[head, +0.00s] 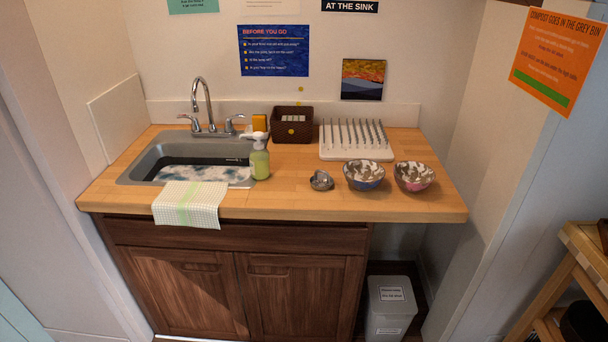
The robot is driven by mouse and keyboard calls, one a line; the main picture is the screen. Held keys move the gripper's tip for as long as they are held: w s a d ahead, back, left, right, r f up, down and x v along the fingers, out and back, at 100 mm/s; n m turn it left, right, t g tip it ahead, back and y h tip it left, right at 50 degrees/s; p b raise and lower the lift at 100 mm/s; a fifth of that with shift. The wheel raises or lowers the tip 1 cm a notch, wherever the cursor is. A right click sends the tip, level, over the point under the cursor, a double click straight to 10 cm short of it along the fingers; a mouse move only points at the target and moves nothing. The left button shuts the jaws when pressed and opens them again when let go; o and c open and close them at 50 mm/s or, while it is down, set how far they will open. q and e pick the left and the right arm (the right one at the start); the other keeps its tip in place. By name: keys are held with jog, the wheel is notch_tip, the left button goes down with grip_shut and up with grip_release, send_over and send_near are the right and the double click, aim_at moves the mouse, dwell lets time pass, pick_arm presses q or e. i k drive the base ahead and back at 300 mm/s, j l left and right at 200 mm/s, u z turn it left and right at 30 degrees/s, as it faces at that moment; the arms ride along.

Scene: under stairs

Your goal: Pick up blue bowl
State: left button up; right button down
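The blue bowl (364,175) stands upright on the wooden counter (290,205), right of centre in the head view. It is blue outside, with a whitish and brown patterned inside. A similar bowl with a pink-red outside (414,176) stands close to its right. A small grey metal item (321,181) sits to its left, apart from it. Neither of my grippers is in view, and nothing touches the blue bowl from above.
A white dish rack (356,150) stands just behind the blue bowl. A soap bottle (260,162), a sink (165,148) with a faucet (203,100), and a dark basket (292,124) are further left. A towel (188,204) hangs over the front edge. The counter front before the bowls is clear.

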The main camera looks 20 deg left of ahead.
aim_at(364, 175)
jog(key=i+l+u, duration=0.65)
jog(key=i+l, duration=0.3)
jog(key=l, duration=0.1)
